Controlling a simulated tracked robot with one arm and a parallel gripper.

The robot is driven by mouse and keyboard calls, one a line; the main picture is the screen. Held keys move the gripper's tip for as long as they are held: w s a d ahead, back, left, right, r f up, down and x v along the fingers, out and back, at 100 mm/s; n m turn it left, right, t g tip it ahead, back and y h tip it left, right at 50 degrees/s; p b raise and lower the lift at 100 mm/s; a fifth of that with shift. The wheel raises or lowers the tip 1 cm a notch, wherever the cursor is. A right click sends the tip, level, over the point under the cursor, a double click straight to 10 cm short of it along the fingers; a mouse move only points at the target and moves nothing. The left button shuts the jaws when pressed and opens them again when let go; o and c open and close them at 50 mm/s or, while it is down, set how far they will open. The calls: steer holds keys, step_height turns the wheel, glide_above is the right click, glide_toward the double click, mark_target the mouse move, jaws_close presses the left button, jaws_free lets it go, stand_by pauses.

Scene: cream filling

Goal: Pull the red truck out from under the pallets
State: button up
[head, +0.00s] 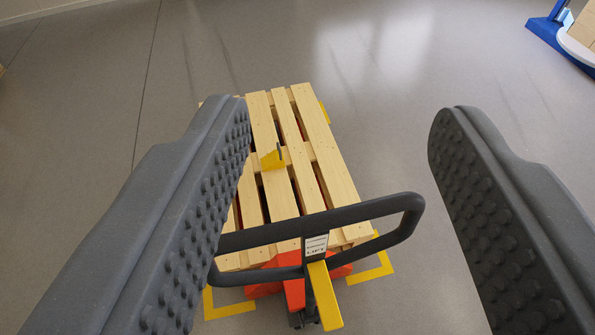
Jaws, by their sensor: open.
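The red pallet truck (295,290) is at the bottom middle in the head view, its red body at the near end of the wooden pallets (317,165). Its forks are mostly hidden beneath the slats. Its dark loop handle (340,216) rises toward me and carries a white "LIFT" label and a yellow lever (325,297). My gripper (345,115) is open, with its two dark studded fingers wide apart. The handle shows between the fingers, and its left end is hidden behind the left finger. I cannot tell how far below the fingers it is.
Yellow corner marks (374,272) lie on the floor around the pallets. A small yellow piece (272,160) is on the pallet top. A blue object (560,40) with a pale part stands at the top right. The grey floor right of the pallets is clear.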

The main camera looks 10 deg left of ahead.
steer(key=w+f+m+g+p, duration=0.2)
steer(key=w+f+m+g, duration=0.15)
steer(key=w, duration=0.25)
steer(key=m+g+p, duration=0.5)
steer(key=m+g, duration=0.1)
steer(key=g, duration=0.1)
glide_above(314, 230)
step_height(314, 230, down, 9)
steer(key=f+m+g, duration=0.1)
steer(key=f, duration=0.1)
steer(key=a+f+m+g+h+p, duration=0.1)
steer(key=f+m+g, duration=0.1)
steer(key=w+f+m+g+p, duration=0.1)
steer(key=f, duration=0.1)
steer(key=shift+a+f+m, duration=0.25)
steer(key=shift+f+m, duration=0.1)
steer(key=shift+f, duration=0.05)
step_height(314, 230, down, 3)
steer(key=b, duration=0.3)
steer(key=shift+d, duration=0.15)
steer(key=shift+w+d+f+p, duration=0.1)
steer(key=shift+d+f+p, duration=0.15)
steer(key=shift+f, duration=1.55)
steer(key=shift+w+d+f+p, duration=0.1)
steer(key=shift+d+f+p, duration=0.1)
steer(key=shift+f, duration=1.55)
steer(key=shift+d+f+p, duration=0.2)
steer(key=shift+f+p, duration=0.05)
steer(key=shift+f, duration=1.55)
jaws_close()
